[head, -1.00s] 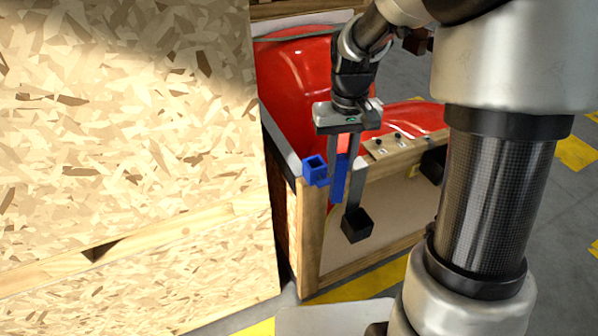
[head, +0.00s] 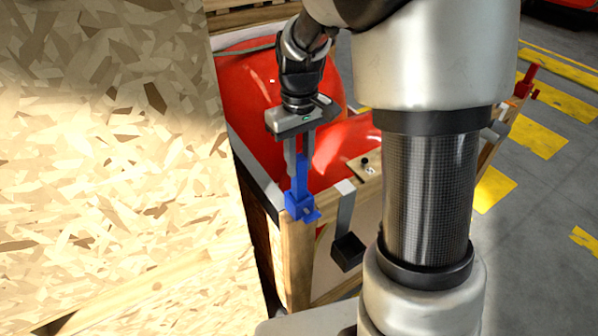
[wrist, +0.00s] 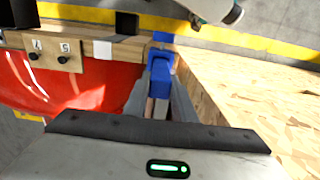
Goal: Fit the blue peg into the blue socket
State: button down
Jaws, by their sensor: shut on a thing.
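The blue peg (head: 302,174) is held upright in my gripper (head: 297,160), which is shut on it. The blue socket (head: 298,208) is fixed at the top of the near wooden corner post of the crate. In the head view the peg's lower end meets the socket's top; I cannot tell whether it has entered the opening. In the wrist view my gripper's fingers (wrist: 160,92) close around the blue peg (wrist: 158,85), with blue of the socket (wrist: 163,38) beyond it. The socket's opening is hidden.
A large chipboard panel (head: 100,130) stands close on the left. The crate holds a shiny red nosecone (head: 250,95). A black block on a grey strap (head: 347,250) hangs from the crate's front, right of the socket. Floor shows at the right.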

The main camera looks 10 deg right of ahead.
aim_at(299, 181)
jog(key=shift+f, duration=1.6)
jog(key=shift+f, duration=0.15)
jog(key=c, duration=1.5)
grip_release()
